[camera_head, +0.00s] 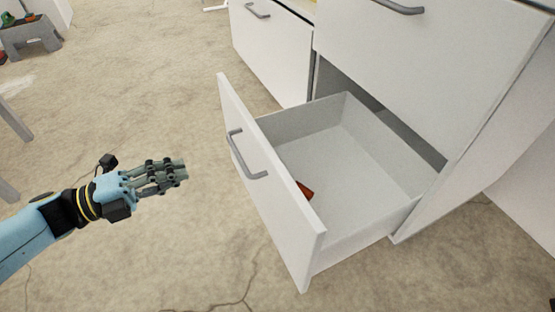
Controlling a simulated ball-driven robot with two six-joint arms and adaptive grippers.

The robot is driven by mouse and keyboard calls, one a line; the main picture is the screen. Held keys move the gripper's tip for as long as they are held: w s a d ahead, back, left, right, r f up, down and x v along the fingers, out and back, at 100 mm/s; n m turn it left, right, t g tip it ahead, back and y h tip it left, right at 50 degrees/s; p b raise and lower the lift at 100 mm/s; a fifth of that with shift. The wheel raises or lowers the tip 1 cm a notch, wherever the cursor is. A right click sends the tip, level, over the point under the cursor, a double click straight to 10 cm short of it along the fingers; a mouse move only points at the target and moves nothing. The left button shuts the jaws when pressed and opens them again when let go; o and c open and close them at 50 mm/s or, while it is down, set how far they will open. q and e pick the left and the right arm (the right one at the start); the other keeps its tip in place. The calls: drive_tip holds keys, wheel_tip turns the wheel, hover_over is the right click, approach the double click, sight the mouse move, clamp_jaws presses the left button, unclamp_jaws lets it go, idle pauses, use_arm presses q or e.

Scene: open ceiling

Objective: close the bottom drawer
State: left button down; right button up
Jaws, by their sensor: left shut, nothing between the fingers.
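The white bottom drawer (262,190) is pulled well out of the white cabinet (440,75). Its front panel faces left and carries a grey bar handle (246,160). A small reddish-brown object (304,190) lies inside the drawer, partly hidden by the front panel. My left gripper (184,169) is shut and empty. It is to the left of the drawer front in the picture, pointing at the handle, with a gap between them. My right gripper is not in view.
A closed drawer front with a handle (404,7) is above the open drawer. Another white cabinet (271,48) stands behind. A grey stool (30,37) with small items on it is at the top left. The floor around my left gripper is clear.

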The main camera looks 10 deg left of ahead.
sight(258, 144)
use_arm(q)
drive_tip(key=b+x, duration=0.3)
drive_tip(key=x, duration=0.9)
drive_tip(key=shift+w+d, duration=0.25)
drive_tip(key=shift+d, duration=0.05)
drive_tip(key=shift+w+d+r, duration=0.1)
drive_tip(key=shift+w+d, duration=0.25)
drive_tip(key=shift+d, duration=0.1)
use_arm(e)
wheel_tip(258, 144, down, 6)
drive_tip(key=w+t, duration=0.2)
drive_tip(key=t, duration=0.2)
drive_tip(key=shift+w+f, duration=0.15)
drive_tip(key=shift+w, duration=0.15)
use_arm(q)
drive_tip(key=shift+d, duration=0.1)
